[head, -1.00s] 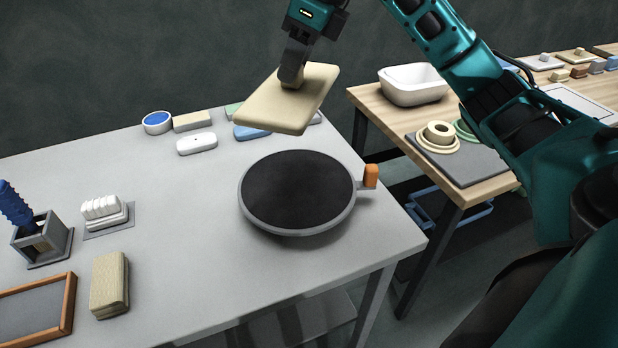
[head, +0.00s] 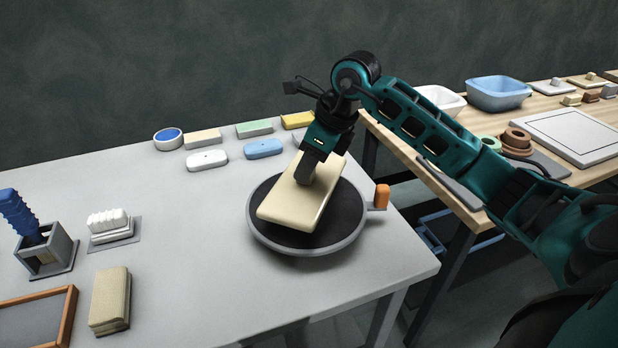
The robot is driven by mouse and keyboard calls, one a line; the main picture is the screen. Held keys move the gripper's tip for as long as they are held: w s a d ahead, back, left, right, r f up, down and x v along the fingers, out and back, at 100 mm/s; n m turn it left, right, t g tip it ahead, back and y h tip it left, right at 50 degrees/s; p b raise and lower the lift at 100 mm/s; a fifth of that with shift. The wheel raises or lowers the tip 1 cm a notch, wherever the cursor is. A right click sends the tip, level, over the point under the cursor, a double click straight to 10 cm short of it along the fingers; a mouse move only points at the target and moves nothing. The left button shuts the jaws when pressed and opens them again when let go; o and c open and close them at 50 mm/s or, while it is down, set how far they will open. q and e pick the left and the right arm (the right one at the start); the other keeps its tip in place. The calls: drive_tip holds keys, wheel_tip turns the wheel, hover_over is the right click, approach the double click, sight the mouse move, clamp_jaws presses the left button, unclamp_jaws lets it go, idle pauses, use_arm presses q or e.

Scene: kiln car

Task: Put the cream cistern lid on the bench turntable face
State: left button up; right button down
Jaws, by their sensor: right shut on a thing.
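The cream cistern lid (head: 293,207) is a rounded rectangular slab over the bench turntable, slightly tilted in the picture. The turntable face (head: 345,212) is a dark round disc with a grey rim and an orange knob at its right. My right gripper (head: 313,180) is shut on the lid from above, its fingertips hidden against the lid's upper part. The lid covers the middle of the face. I cannot tell whether its underside touches the face. My left gripper is not in view.
Several coloured lids (head: 254,128) and a blue-topped round tin (head: 168,138) lie along the bench's back edge. A sponge block (head: 110,296), white brush (head: 109,222) and tool holder (head: 46,252) stand at left. A wooden table with basins (head: 498,92) is at right.

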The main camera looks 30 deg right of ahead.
wheel_tip(320, 180, down, 3)
drive_tip(key=shift+f, duration=0.1)
drive_tip(key=shift+f, duration=0.1)
drive_tip(key=shift+f+b, duration=0.1)
drive_tip(key=shift+b, duration=0.2)
drive_tip(key=c, duration=0.8)
unclamp_jaws()
